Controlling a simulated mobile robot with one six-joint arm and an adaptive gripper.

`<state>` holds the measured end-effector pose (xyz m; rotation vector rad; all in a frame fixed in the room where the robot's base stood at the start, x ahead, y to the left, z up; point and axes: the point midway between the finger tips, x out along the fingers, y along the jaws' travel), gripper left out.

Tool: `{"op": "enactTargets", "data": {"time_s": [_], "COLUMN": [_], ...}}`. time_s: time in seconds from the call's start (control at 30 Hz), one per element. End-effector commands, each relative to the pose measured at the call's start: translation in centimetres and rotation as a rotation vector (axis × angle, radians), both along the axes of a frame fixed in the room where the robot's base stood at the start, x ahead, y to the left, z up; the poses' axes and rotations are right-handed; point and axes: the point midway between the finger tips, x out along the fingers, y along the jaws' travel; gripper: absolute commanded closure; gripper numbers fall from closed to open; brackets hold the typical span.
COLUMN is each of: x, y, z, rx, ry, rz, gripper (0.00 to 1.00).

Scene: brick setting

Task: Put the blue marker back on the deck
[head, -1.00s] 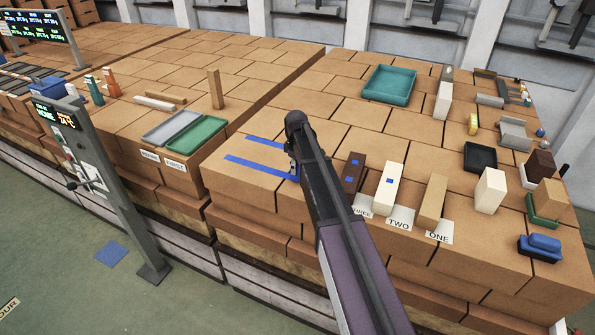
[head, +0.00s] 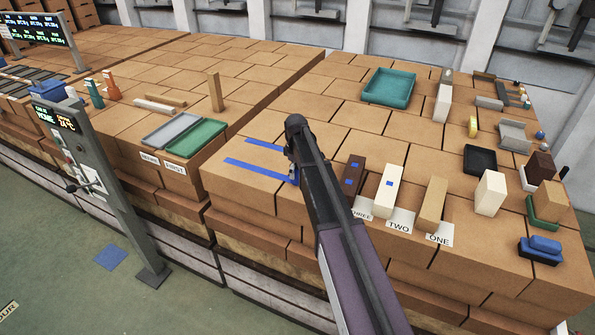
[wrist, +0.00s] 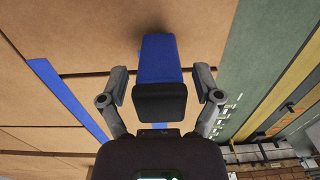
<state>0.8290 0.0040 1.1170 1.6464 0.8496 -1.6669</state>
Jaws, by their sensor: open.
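The blue marker (wrist: 160,57), a blue block-like body with a black end (wrist: 160,102), shows in the wrist view. Its black end faces the camera between the fingers of my gripper (wrist: 161,92). The fingers are open, one on each side, with gaps visible. In the head view my gripper (head: 291,165) is over the front left of the near brick deck (head: 240,182), mostly hidden by my arm. A bit of blue (head: 296,178) shows beside it. Whether the marker touches the deck is unclear.
Two blue strips (head: 255,168) lie flat on the deck left of my gripper. To the right stand a dark brown block (head: 353,172), a white block (head: 389,190) and a tan block (head: 432,203) by number labels. A teal tray (head: 389,87) lies farther back. The deck's front edge drops to green floor.

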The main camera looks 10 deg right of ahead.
Motion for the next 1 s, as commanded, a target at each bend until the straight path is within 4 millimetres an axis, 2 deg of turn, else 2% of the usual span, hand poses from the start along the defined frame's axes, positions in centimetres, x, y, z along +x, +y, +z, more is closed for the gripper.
{"op": "enactTargets", "data": {"time_s": [0.37, 1.0], "x": [0.0, 0.1], "y": [0.0, 0.1], "z": [1.2, 6.4], "rx": [0.000, 0.000], "ry": [0.000, 0.000], "rz": [0.000, 0.001], "gripper": [0.18, 0.18]}}
